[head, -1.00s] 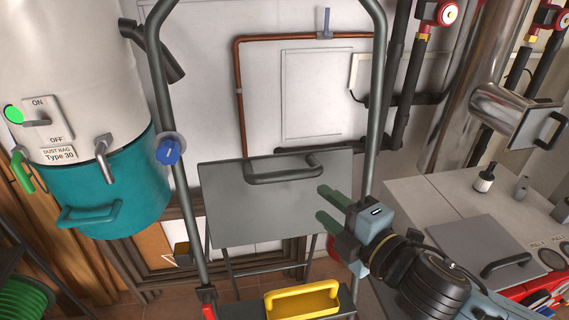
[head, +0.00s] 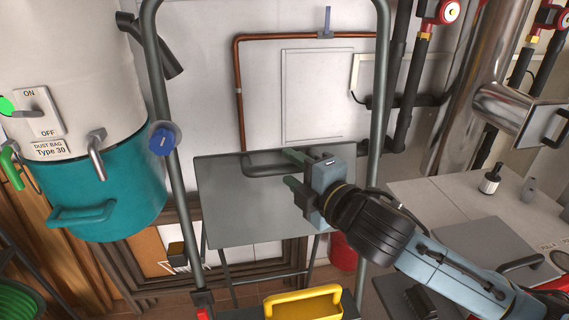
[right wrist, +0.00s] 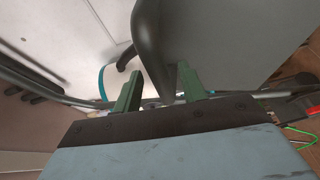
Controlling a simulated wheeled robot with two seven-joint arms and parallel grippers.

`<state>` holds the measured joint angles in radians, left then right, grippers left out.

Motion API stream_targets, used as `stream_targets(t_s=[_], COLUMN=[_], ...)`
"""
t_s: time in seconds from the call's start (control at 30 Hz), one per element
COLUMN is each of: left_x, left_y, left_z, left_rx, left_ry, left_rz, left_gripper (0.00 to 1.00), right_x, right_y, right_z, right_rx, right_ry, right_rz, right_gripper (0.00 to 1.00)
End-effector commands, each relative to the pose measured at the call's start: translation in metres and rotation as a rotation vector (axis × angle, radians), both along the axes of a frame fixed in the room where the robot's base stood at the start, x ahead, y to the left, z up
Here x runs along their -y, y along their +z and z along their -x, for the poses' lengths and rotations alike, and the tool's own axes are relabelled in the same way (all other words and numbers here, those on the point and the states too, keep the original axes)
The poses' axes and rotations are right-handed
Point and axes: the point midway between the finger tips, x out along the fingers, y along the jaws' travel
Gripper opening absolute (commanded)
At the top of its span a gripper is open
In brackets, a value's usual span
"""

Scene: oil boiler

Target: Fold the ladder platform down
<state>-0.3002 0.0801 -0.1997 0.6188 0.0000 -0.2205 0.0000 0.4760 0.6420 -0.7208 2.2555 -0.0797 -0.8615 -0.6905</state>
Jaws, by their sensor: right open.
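The ladder platform (head: 245,205) is a grey panel standing nearly upright between the side rails of the ladder (head: 162,110). A dark bar handle (head: 262,165) is at its top edge. My right gripper (head: 295,171) is open at the right end of this handle, partly covering it. In the right wrist view, the dark handle (right wrist: 150,45) runs down between the two green fingers (right wrist: 158,88), with gaps showing beside it. Whether a finger touches it cannot be told. The platform (right wrist: 225,40) fills the right side there. My left gripper is not in view.
A yellow tray (head: 300,303) with a handle sits low on the ladder. A teal and white dust collector (head: 105,195) is at left. A grey boiler top (head: 430,200) with a bottle (head: 491,179) is at right. Copper pipe (head: 238,90) runs on the wall behind.

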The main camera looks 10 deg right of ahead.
Motion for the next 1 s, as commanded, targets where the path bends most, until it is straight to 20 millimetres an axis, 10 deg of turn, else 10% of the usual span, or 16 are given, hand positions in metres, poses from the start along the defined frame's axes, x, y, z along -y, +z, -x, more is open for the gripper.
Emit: stream_targets(t_s=[0.6, 1.0], left_x=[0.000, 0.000], left_y=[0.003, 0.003], left_z=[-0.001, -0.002], left_rx=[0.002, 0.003], left_ry=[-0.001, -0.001], left_rz=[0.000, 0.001], left_gripper=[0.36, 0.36], right_x=[-0.013, -0.012], right_y=[-0.003, -0.003], right_z=[-0.030, -0.030], right_rx=[0.000, 0.000], right_ry=[0.000, 0.000], right_rz=[0.001, 0.001], right_gripper=[0.41, 0.00])
